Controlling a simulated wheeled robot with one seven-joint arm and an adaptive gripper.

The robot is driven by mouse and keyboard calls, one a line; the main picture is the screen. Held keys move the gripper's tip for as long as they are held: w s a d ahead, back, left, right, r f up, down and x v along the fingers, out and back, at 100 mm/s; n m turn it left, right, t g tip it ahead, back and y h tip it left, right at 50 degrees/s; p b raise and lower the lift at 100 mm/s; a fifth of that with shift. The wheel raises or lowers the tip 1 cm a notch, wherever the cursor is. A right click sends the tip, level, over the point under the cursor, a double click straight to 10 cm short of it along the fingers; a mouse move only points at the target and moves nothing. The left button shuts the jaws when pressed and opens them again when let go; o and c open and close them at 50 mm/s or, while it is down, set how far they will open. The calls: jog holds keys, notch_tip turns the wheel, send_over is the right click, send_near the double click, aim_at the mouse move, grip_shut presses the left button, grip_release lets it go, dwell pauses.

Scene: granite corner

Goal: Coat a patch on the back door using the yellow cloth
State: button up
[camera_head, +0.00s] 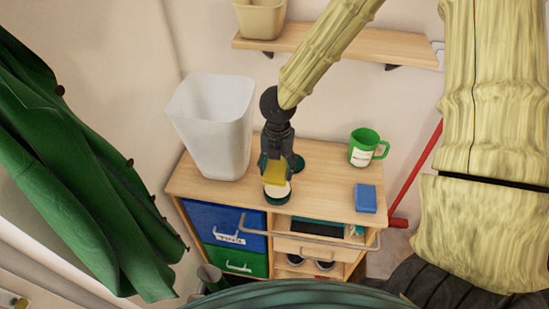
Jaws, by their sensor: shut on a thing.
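My gripper (276,172) points down over the wooden cabinet top and is shut on the yellow cloth (275,174). The cloth hangs between the fingers, right above a round dark green tin (277,197) with pale cream contents. The cloth overlaps the tin in the picture; I cannot tell whether it touches the contents. A dark green disc (298,164), perhaps the tin's lid, lies just behind the gripper, partly hidden. I cannot make out the back door for certain; a pale panel with a brass fitting (14,300) shows at the lower left.
A white bin (213,125) stands left on the cabinet top (322,170). A green mug (364,148) and a blue sponge-like block (366,198) stand right. A rail (320,236) runs along the front. A shelf (350,46) is above. Green fabric (80,170) hangs left.

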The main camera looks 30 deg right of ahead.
jog(key=shift+d+f+b, duration=0.1)
jog(key=shift+f+b, duration=2.45)
jog(key=shift+f, duration=0.45)
jog(key=shift+s+f+b, duration=0.15)
jog(key=shift+f+b, duration=0.15)
jog(key=shift+f, duration=0.25)
dwell(0.4)
jog(key=shift+r+p, duration=3.2)
jog(key=shift+r, duration=0.35)
